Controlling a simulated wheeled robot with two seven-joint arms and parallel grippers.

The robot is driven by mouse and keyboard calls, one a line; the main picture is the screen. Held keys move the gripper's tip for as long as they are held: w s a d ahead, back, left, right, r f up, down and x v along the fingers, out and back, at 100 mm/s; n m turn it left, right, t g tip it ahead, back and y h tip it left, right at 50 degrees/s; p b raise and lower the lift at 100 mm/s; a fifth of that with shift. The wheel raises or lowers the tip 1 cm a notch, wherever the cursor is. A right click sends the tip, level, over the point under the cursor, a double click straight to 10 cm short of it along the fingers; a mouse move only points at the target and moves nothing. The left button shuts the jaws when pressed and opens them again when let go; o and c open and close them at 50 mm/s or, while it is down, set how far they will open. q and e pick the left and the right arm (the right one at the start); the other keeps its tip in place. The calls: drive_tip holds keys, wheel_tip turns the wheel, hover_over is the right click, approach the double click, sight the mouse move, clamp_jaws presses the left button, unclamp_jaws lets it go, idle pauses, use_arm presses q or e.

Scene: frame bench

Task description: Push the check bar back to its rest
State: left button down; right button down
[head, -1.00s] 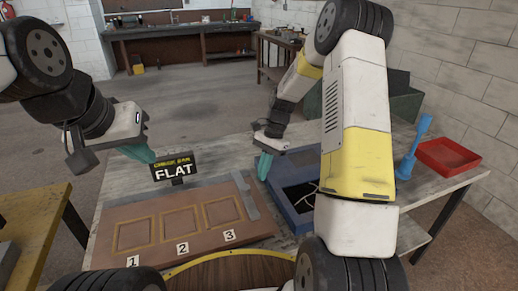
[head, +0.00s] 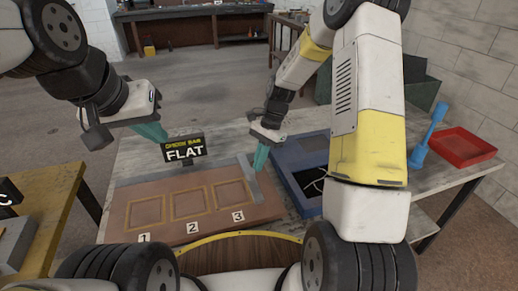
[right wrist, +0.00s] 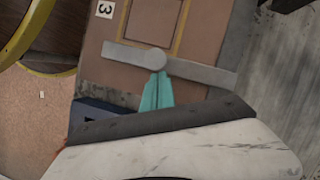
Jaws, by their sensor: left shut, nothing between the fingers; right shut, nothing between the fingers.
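The check bar (right wrist: 200,71) is a flat grey bar with a round grey disc near its middle. In the right wrist view it lies across the brown panel beside frame 3; in the head view it shows at the panel's right end (head: 247,172). My right gripper (head: 260,160) is shut and empty, teal fingertips down at the bar. In the right wrist view the fingertips (right wrist: 157,77) reach the bar's edge by the disc; I cannot tell whether they touch. My left gripper (head: 153,134) is shut and empty, left of the black sign (head: 184,149), which reads "CHECK BAR FLAT".
The brown panel (head: 172,236) has frames numbered 1 to 3 and a grey strip (head: 160,184) behind. A blue tray (head: 305,195) with a dark inside lies right of it. A blue upright tool (head: 427,138) and red tray (head: 462,146) stand further right, beyond my right arm.

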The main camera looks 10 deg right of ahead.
drive_tip(key=s+a, duration=0.2)
drive_tip(key=a, duration=1.1)
drive_tip(key=s+a, duration=0.3)
drive_tip(key=a, duration=1.1)
drive_tip(key=s+a, duration=0.3)
drive_tip(key=a, duration=1.1)
drive_tip(key=shift+s+a, duration=0.2)
drive_tip(key=shift+a, duration=0.5)
